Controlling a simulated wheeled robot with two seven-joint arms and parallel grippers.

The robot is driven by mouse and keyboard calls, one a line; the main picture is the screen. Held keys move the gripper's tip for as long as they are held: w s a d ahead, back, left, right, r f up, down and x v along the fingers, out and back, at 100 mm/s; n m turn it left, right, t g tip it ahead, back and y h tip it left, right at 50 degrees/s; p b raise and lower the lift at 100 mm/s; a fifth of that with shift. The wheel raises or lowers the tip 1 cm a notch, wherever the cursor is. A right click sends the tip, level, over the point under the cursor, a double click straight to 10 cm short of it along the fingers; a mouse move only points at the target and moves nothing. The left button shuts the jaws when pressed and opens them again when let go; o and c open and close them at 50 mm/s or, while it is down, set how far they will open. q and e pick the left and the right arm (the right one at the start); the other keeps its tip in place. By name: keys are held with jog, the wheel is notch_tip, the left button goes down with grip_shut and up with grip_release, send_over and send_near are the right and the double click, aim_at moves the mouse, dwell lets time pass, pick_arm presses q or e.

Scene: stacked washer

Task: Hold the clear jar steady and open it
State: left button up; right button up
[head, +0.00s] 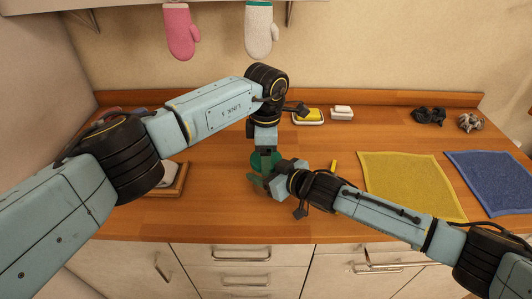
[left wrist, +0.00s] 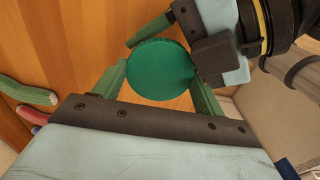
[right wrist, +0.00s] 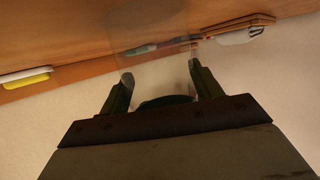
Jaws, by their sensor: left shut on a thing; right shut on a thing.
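The green lid (head: 256,161) of the jar shows mid-counter, partly hidden by my grippers. In the left wrist view the round lid (left wrist: 160,68) sits between the fingers of my left gripper (left wrist: 160,84), which is shut on it from above. The clear jar (right wrist: 155,62) shows faintly in the right wrist view, see-through, between the fingers of my right gripper (right wrist: 158,82). That gripper is shut on the jar from the side. A dark green edge of the lid (right wrist: 165,101) shows there too. Whether lid and jar touch cannot be told.
A yellow cloth (head: 412,185) and a blue cloth (head: 495,182) lie at the right. A yellow sponge on a dish (head: 308,116) and a white block (head: 342,112) stand behind. A wooden tray (head: 181,181) is at the left. A small yellow thing (head: 334,166) lies near the right gripper.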

pick_arm(q)
jog(key=o, duration=1.1)
jog(key=shift+s+r, duration=0.1)
notch_tip(320, 180, up, 4)
jog(key=shift+d+r, duration=0.1)
jog(key=shift+r, duration=0.1)
jog(key=shift+c, duration=0.3)
jog(key=m, duration=0.2)
jog(key=r+m, duration=0.1)
jog(key=m, duration=0.3)
jog(key=shift+r+m, duration=0.3)
jog(key=shift+r, duration=0.05)
jog(key=m, duration=0.2)
jog(key=r+m, duration=0.1)
jog(key=m, duration=0.3)
jog(key=shift+r+m, duration=0.3)
jog(key=shift+m, duration=0.1)
jog(key=shift+f, duration=3.95)
jog(key=shift+c, duration=0.2)
